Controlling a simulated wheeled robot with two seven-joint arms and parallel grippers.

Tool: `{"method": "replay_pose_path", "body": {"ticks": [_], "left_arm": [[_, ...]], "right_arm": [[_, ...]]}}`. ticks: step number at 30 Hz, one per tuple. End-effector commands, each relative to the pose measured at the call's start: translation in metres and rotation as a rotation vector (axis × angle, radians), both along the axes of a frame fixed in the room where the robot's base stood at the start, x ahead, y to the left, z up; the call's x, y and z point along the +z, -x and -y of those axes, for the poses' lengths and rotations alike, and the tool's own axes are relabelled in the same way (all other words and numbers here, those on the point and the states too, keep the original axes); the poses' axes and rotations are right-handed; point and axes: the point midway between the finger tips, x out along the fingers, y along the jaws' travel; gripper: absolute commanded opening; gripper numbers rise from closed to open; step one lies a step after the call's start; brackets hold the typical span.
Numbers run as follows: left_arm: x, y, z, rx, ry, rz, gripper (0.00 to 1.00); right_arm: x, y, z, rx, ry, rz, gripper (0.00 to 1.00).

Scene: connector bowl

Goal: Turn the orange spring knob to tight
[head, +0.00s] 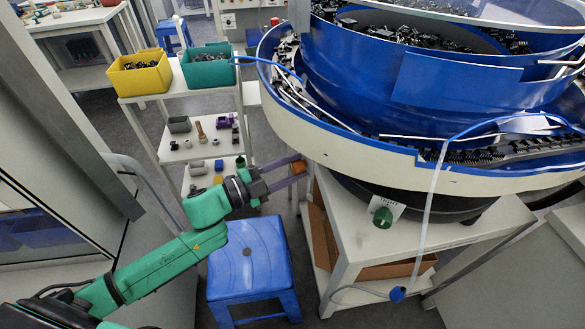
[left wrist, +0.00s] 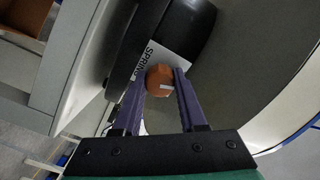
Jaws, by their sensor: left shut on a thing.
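The orange spring knob (left wrist: 160,80) sits on the dark base under the bowl feeder, beside a white label (left wrist: 158,60) on which "SPRING" can be read. A white mark shows on the knob's face. My left gripper (left wrist: 163,84) has its two purple fingers on either side of the knob and is shut on it. In the head view the knob (head: 298,166) shows as a small orange patch at the tips of my left gripper (head: 294,174). My right gripper is not in view.
The blue bowl feeder (head: 400,90) with its pale rim overhangs the knob. A green knob (head: 382,217) is on the base to the right. A blue stool (head: 248,258) stands below my left arm. A shelf cart (head: 150,97) with yellow and teal bins stands behind.

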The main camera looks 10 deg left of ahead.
Motion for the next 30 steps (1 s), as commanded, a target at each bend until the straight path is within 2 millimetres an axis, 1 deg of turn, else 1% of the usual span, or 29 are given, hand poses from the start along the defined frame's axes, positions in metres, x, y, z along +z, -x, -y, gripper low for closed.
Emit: {"method": "replay_pose_path", "body": {"ticks": [6, 15, 30], "left_arm": [[-0.0021, 0.0002, 0.0000, -0.001, -0.117, 0.125, 0.00], [-0.0015, 0.0004, 0.0004, -0.001, -0.218, 0.236, 0.00], [-0.0010, 0.0005, 0.0003, -0.001, -0.250, 0.269, 0.00]], "right_arm": [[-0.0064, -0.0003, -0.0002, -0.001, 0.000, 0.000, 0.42], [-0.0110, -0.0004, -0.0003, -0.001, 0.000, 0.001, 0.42], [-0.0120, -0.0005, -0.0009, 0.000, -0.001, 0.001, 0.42]]}}
